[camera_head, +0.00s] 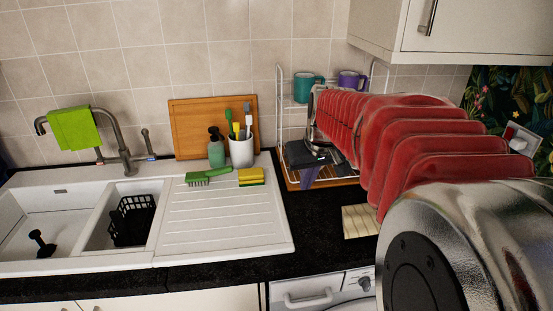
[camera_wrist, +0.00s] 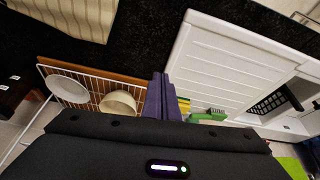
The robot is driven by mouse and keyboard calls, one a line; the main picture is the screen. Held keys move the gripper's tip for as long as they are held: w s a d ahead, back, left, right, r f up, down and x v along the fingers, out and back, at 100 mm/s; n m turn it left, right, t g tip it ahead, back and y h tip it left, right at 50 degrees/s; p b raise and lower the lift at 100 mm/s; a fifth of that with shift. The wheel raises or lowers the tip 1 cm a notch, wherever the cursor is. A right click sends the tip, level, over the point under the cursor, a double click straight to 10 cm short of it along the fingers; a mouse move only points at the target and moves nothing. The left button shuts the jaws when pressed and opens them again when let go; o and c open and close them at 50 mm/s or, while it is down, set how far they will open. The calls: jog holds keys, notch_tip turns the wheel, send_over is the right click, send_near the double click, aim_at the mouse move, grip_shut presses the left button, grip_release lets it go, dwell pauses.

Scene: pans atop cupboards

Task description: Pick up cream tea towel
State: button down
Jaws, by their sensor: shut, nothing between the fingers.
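The cream tea towel (camera_head: 358,221) lies on the black worktop, partly hidden by my red arm in the head view. It has faint stripes. In the wrist view it shows at the upper left (camera_wrist: 72,14), cut off by the picture's edge. My gripper (camera_head: 305,181) is at the dish rack, to the left of and behind the towel in the head view. Its purple fingers (camera_wrist: 160,78) are together and empty in the wrist view. The gripper is apart from the towel.
A white wire dish rack (camera_head: 282,110) holds a teal mug (camera_head: 306,86) and a purple mug (camera_head: 352,80). The white sink drainer (camera_head: 225,225) has a green brush (camera_head: 207,176) and yellow sponge (camera_head: 251,177). Black worktop (camera_head: 316,225) is clear left of the towel.

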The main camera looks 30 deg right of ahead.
jog(key=w+d+f, duration=0.3)
jog(key=d, duration=0.6)
jog(key=m, duration=0.1)
send_near(342, 197)
notch_tip(342, 197, up, 4)
jog(key=shift+s+a+g, duration=0.15)
jog(key=shift+s+g, duration=0.05)
jog(key=shift+g, duration=0.1)
jog(key=shift+f, duration=0.1)
jog(key=x, duration=0.9)
jog(key=shift+w+f, duration=0.1)
jog(key=shift+f, duration=0.3)
jog(key=shift+s+a, duration=0.3)
jog(key=shift+s, duration=0.6)
jog(key=shift+s+a, duration=0.25)
jog(key=shift+s, duration=0.7)
